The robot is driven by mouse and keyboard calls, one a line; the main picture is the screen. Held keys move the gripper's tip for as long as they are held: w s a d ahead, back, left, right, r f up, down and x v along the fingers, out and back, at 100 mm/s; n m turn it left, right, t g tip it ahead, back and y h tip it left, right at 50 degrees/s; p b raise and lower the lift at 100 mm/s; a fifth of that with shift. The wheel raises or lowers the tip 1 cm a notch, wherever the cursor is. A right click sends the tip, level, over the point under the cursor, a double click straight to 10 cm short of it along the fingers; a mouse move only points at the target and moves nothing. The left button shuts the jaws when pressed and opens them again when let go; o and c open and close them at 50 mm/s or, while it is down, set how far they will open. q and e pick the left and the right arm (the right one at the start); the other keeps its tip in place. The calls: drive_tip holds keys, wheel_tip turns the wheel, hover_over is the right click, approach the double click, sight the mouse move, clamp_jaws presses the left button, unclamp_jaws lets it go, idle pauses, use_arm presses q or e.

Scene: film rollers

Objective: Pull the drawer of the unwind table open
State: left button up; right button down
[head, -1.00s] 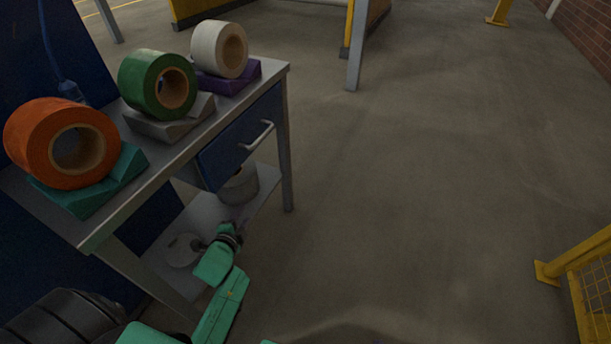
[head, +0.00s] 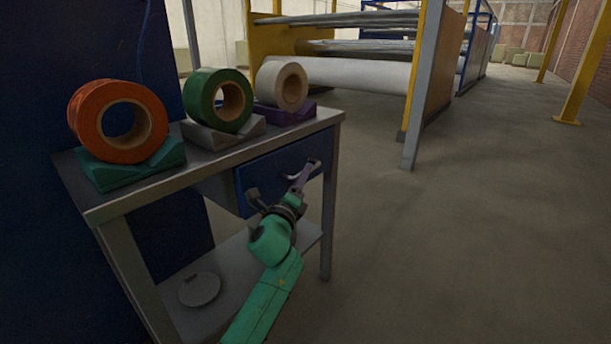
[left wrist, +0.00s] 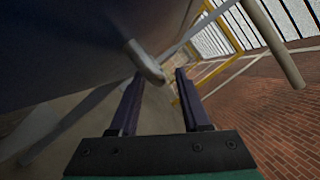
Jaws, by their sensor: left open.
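The unwind table (head: 215,165) stands at left in the head view. Its blue drawer (head: 262,178) sits under the top at the right end, and its front looks flush, so it appears shut. The drawer's pale handle (head: 314,163) is partly hidden by my gripper. My left gripper (head: 281,184) is open in front of the drawer, its fingers at handle height. In the left wrist view, the handle (left wrist: 146,62) lies just ahead, roughly between the two open fingertips (left wrist: 158,75). I cannot tell whether they touch it. My right gripper is not in view.
Orange (head: 87,118), green (head: 205,92) and white (head: 270,82) rolls rest on cradles on the tabletop. A round disc (head: 199,289) lies on the lower shelf. A roller machine (head: 360,75) stands behind. The floor (head: 470,240) to the right is clear.

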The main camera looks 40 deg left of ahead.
use_arm(q)
drive_tip(key=shift+x, duration=1.1)
drive_tip(key=shift+c, duration=0.4)
drive_tip(key=shift+f, duration=0.1)
clamp_jaws()
drive_tip(key=shift+d, duration=0.1)
